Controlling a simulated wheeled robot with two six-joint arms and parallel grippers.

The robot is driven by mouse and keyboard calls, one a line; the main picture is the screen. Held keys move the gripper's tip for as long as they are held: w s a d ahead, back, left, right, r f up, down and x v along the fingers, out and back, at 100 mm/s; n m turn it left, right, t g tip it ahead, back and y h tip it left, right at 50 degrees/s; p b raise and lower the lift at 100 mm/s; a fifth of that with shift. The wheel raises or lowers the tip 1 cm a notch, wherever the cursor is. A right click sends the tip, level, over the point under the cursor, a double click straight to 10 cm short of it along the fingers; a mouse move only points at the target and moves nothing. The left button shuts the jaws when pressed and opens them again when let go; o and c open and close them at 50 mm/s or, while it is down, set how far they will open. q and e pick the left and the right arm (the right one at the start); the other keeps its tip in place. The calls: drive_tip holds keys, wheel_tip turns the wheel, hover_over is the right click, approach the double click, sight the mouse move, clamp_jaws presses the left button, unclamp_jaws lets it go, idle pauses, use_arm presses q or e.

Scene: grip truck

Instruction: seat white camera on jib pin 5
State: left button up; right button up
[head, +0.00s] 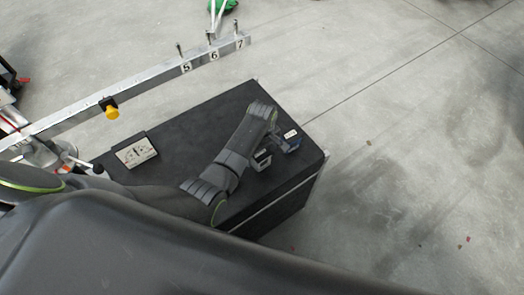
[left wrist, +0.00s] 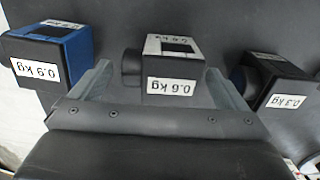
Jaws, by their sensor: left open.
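The white camera (left wrist: 172,68), labelled 0.6 kg, sits between the spread fingers of my left gripper (left wrist: 162,80) in the left wrist view. Gaps show on both sides of it, so the gripper is open and not holding it. The jib beam (head: 130,85) runs across the upper left. Its pin 5 (head: 180,48) stands upright and bare above the label 5. My right gripper is not in view.
A blue camera (left wrist: 60,52) labelled 0.9 kg and a black camera (left wrist: 280,80) labelled 0.3 kg flank the white one. The black case (head: 190,135) also bears a small panel (head: 135,152). A yellow knob (head: 112,112) hangs at the beam.

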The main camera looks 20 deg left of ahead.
use_arm(q)
drive_tip(key=c, duration=1.4)
drive_tip(key=o, duration=0.7)
drive_tip(key=c, duration=0.4)
drive_tip(key=shift+o, duration=0.2)
drive_tip(key=shift+r+p, duration=1.25)
drive_tip(key=shift+p, duration=0.2)
drive_tip(key=shift+r+p, duration=2.55)
drive_tip(key=shift+p, duration=0.3)
drive_tip(key=shift+w+r, duration=0.1)
wheel_tip(320, 180, up, 7)
drive_tip(key=p, duration=0.8)
drive_tip(key=shift+r, duration=0.15)
